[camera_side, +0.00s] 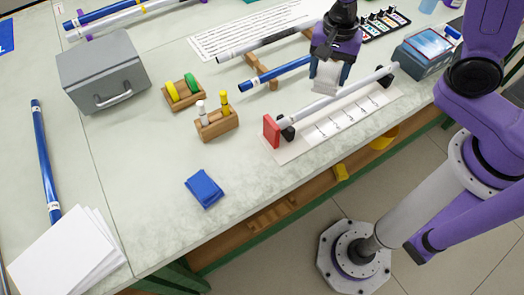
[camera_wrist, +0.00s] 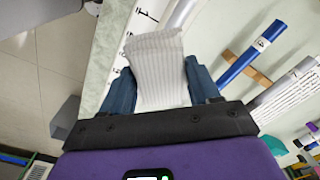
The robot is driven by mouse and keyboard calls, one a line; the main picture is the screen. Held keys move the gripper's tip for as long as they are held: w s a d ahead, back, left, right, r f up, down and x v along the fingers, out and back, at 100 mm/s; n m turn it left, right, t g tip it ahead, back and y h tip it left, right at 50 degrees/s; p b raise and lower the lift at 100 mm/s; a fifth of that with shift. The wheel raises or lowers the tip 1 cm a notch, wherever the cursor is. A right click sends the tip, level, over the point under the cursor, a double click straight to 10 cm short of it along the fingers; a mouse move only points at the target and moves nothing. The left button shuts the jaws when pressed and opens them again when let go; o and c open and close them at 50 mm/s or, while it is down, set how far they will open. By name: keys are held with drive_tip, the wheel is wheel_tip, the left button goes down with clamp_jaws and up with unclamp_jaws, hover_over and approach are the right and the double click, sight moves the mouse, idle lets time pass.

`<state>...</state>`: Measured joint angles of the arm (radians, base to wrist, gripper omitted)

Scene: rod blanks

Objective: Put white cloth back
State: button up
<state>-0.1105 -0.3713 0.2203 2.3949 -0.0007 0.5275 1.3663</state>
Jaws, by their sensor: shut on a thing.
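The white cloth (camera_side: 325,77) is a folded, pale pad held between the fingers of my gripper (camera_side: 331,68). In the wrist view the cloth (camera_wrist: 158,62) shows ribbed stripes and sticks out past the blue fingertips of my gripper (camera_wrist: 160,84), which are shut on it. In the side view its lower edge is close to a grey-white rod (camera_side: 345,92) that lies across black supports over a marked white strip. I cannot tell whether cloth and rod touch. A folded blue cloth (camera_side: 204,188) lies flat on the table near the front edge.
A red end block (camera_side: 271,131) stands at the rod's left end. Wooden holders with yellow and green discs (camera_side: 182,91) and small bottles (camera_side: 216,118), a grey box (camera_side: 104,72) and a blue device (camera_side: 424,52) stand around. The table (camera_side: 250,165) beside the blue cloth is clear.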

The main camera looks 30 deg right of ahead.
drive_tip(key=s+a+f+n, duration=0.1)
drive_tip(key=s+a+n, duration=0.9)
drive_tip(key=s+a, duration=0.3)
hover_over(249, 175)
drive_tip(key=f, duration=0.9)
drive_tip(key=shift+s+d+f, duration=0.1)
drive_tip(key=shift+d+f, duration=0.1)
drive_tip(key=shift+f, duration=0.15)
drive_tip(key=shift+a+f, duration=0.1)
drive_tip(key=shift+f, duration=0.05)
drive_tip(key=shift+a+f, duration=0.1)
drive_tip(key=shift+f, duration=1.6)
drive_tip(key=o, duration=1)
drive_tip(key=shift+f, duration=0.1)
